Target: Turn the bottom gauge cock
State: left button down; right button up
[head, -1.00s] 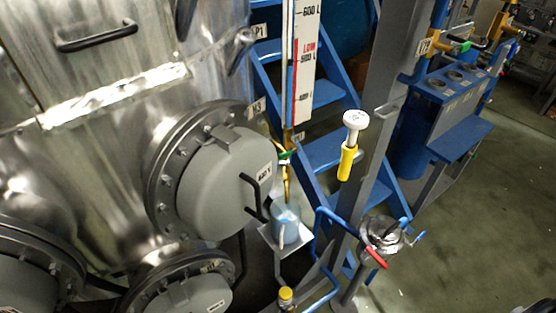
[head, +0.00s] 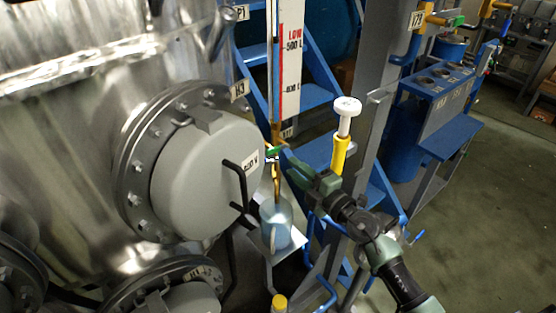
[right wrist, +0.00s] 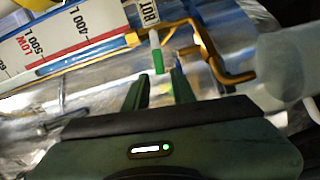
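The bottom gauge cock, with a small green handle (head: 272,152), sits at the lower end of the level gauge (head: 288,70), above a brass drain pipe. My right gripper (head: 289,163) comes in from the lower right, with its fingertips close to the handle. In the right wrist view the gripper (right wrist: 160,86) has its two fingers apart. The green handle (right wrist: 158,60) points toward the gap between the fingertips, with no clear contact. My left gripper is not in view.
A light blue cup (head: 277,228) stands on a small bracket under the drain pipe. A grey round hatch (head: 195,180) with a black handle is left of the cock. A yellow valve stem with a white knob (head: 347,106) rises close by on the right. Blue stairs (head: 316,97) are behind.

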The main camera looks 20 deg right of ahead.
aim_at(274, 152)
jog(key=x, duration=0.7)
jog(key=shift+w+a, duration=0.1)
jog(key=shift+w, duration=0.25)
grip_shut()
dwell(1.1)
